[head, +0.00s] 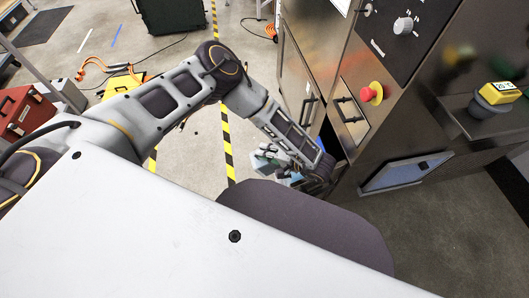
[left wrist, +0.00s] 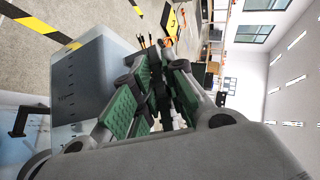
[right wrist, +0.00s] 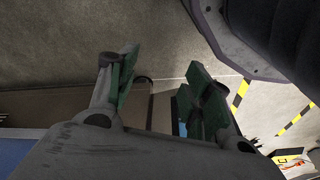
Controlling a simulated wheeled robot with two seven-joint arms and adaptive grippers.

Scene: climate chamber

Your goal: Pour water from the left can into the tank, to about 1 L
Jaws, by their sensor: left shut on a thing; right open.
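My left gripper (head: 287,168) is low beside the chamber front, at the end of the arm reaching in from the left. In the left wrist view its green-padded fingers (left wrist: 163,85) are closed around a dark part, probably the handle of the left can (left wrist: 84,82). That can is a pale grey-blue box beside the fingers. A small pale piece, likely the can (head: 264,161), shows by the gripper in the head view. A translucent pale container with a black fitting, perhaps the tank (left wrist: 22,150), is cut off at lower left. No water level is readable. My right gripper (right wrist: 155,85) is open and empty.
A red toolbox (head: 22,110) is at left. Open floor with yellow-black tape (head: 227,135) lies between.

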